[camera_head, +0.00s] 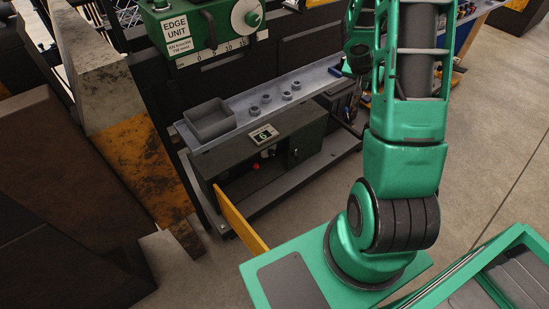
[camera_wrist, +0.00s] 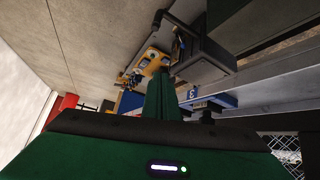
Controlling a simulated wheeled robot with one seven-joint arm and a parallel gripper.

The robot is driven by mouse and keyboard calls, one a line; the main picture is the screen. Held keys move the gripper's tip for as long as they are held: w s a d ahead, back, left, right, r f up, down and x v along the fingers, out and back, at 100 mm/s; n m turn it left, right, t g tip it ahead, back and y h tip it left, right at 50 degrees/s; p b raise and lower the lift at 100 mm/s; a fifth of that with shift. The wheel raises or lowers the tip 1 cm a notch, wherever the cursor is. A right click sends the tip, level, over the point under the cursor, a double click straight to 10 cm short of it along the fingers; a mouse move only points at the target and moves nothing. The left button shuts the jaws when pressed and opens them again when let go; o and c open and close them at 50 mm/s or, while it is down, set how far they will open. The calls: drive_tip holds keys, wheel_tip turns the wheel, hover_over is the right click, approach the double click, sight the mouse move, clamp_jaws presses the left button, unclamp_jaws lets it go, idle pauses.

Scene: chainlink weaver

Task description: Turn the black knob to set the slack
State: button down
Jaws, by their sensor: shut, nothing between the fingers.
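In the head view the green edge unit (camera_head: 195,35) stands at the top, cut off by the picture's edge. No black knob shows clearly in either view. My gripper (camera_wrist: 161,78) shows in the wrist view as a narrow green shape, shut and empty, pointing away from the camera. It is apart from the edge unit.
A grey shelf (camera_head: 240,108) below the unit holds an open grey bin (camera_head: 209,120) and several nuts. A dark cabinet (camera_head: 270,150) stands under it, with a yellow panel (camera_head: 241,219) projecting. A worn block (camera_head: 125,140) stands at left. Clear floor (camera_head: 490,115) lies at right.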

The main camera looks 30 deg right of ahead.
drive_tip(key=w+d+f+t+h, duration=0.1)
drive_tip(key=w+d+f, duration=0.3)
drive_tip(key=f, duration=0.5)
drive_tip(key=m+t+y, duration=0.6)
drive_tip(key=m+t, duration=0.1)
drive_tip(key=m, duration=0.5)
approach(271, 152)
drive_tip(key=d+f, duration=0.1)
drive_tip(key=f, duration=0.1)
drive_tip(key=s+f+m+t+h, duration=0.1)
drive_tip(key=m+t+h, duration=0.1)
drive_tip(key=m+t, duration=0.1)
drive_tip(key=w+a, duration=0.1)
drive_tip(key=w, duration=0.5)
drive_tip(key=shift+w+y, duration=0.3)
drive_tip(key=shift+y, duration=0.1)
drive_tip(key=shift+a, duration=0.1)
drive_tip(key=shift+a+f, duration=0.35)
drive_tip(key=shift+f, duration=0.25)
